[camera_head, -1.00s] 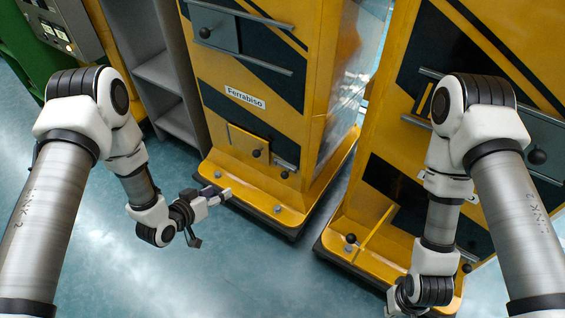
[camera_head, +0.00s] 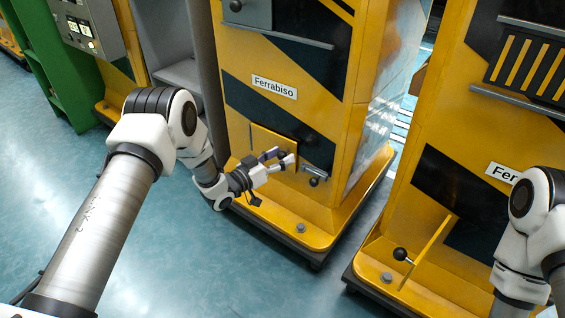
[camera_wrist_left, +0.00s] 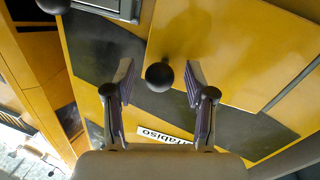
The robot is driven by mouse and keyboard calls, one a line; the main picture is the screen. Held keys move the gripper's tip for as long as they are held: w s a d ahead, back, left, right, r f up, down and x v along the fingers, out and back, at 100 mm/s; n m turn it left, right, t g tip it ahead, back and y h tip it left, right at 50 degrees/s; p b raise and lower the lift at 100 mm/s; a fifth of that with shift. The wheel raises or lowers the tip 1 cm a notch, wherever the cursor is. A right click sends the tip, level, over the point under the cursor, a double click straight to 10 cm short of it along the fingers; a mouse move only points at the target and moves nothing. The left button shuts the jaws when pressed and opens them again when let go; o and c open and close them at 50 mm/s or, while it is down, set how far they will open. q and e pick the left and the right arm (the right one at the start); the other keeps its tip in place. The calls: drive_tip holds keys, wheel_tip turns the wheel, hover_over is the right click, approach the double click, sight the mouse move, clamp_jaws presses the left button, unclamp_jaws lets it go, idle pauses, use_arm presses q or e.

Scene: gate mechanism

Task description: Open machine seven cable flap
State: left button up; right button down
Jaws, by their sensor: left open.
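The yellow cable flap (camera_head: 262,138) is closed, low on the front of the yellow and black machine (camera_head: 235,60) labelled Ferrabiso. No number seven is readable. My left gripper (camera_head: 280,158) is at the flap with its fingers apart. In the left wrist view, the flap's black ball knob (camera_wrist_left: 159,76) shows between the two open fingertips, with a gap on each side. The flap's panel (camera_wrist_left: 240,50) spreads beyond it. In the head view the gripper mostly hides this knob. My right arm is at the right edge; its gripper is out of view.
A second black knob (camera_head: 314,181) on a grey latch sits just right of the flap. A neighbouring yellow machine (camera_head: 440,120) has a flap (camera_head: 430,250) standing out. A grey shelf (camera_head: 180,72) stands left. The floor (camera_head: 180,260) in front is clear.

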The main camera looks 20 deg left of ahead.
use_arm(q)
drive_tip(key=shift+w+d, duration=0.25)
drive_tip(key=shift+w, duration=0.15)
clamp_jaws()
drive_tip(key=shift+s+a+r, duration=0.1)
drive_tip(key=shift+s, duration=0.05)
